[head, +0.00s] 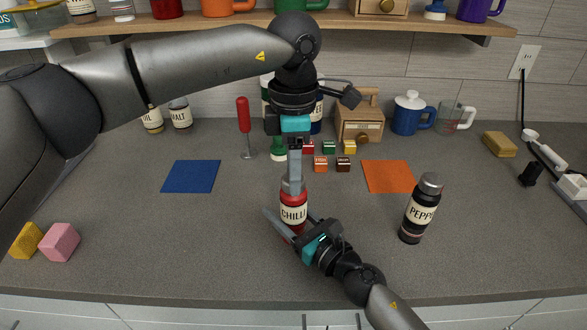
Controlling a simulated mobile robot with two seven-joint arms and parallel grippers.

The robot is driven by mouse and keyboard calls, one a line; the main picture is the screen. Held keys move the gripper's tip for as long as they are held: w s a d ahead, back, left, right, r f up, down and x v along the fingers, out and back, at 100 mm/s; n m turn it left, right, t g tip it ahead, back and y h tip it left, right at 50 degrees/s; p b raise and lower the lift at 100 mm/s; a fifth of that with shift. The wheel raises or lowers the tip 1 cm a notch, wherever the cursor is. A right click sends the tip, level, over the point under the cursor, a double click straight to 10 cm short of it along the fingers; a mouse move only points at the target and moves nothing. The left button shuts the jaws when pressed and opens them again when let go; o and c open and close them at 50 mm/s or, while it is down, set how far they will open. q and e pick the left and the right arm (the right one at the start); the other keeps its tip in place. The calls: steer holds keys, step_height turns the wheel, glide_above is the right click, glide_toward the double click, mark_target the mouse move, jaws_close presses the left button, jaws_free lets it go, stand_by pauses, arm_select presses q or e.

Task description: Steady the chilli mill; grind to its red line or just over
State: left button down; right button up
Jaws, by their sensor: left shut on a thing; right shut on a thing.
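The chilli mill (293,213) is red with a cream label reading CHILLI and a grey top. It stands upright near the middle of the counter. My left gripper (294,180) comes down from above and is shut on the mill's top. My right gripper (290,232) reaches in from the lower right and is shut on the mill's lower body, which its fingers partly hide. No red line can be made out in this view.
A dark pepper mill (417,212) stands to the right. A blue mat (191,176) and an orange mat (388,176) lie on either side. Several small coloured blocks (321,164) sit behind. Pink (60,242) and yellow (27,240) blocks lie at the left. A shelf (400,23) runs above.

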arm_select(q)
steer(key=shift+m, duration=0.6)
steer(key=shift+c, duration=1.5)
jaws_free()
step_height(320, 180, up, 12)
